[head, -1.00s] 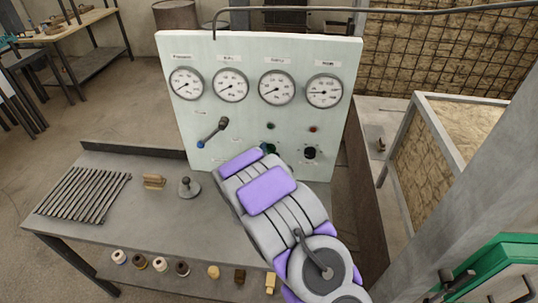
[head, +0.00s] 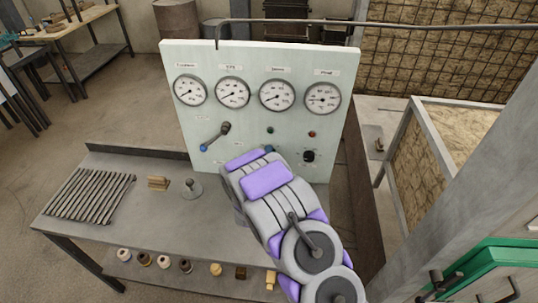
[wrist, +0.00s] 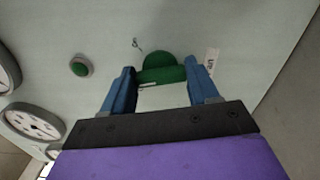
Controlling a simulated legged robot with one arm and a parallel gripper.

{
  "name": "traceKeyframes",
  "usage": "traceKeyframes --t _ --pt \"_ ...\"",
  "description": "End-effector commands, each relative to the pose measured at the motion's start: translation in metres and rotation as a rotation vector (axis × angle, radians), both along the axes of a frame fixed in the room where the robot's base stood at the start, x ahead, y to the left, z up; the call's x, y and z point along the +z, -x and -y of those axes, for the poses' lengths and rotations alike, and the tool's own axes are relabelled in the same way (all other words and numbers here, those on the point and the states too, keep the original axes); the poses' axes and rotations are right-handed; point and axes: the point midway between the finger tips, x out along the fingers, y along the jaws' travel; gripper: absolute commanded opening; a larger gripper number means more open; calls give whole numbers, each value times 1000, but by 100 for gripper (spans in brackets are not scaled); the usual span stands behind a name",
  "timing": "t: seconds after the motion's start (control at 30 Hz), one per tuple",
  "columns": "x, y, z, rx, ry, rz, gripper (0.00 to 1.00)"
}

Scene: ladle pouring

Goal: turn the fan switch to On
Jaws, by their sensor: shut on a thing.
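A green knob (wrist: 160,67) sits on the pale panel (head: 190,62), between the two blue fingers of my gripper (wrist: 163,80) in the wrist view. The fingers are shut on its sides. A small label (wrist: 211,60) stands beside the knob, too slanted to read. In the head view my arm covers most of the knob and my gripper, and only a bit of blue finger (head: 268,149) shows. I cannot read the knob's setting.
The panel also carries gauges (head: 277,95), a blue-tipped lever (head: 215,137), a green light (head: 270,130), a red light (head: 312,134) and a black knob (head: 309,156). Bars (head: 90,194) and small pieces (head: 158,183) lie on the grey table (head: 150,225) to the left.

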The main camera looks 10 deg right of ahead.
Motion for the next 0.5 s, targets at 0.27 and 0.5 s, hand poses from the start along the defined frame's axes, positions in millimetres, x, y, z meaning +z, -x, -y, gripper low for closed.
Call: traceKeyframes --t 0.27,0.5 --pt "-4 1 2 -6 -249 71 29" --pt "-6 1 3 -8 -465 141 29"
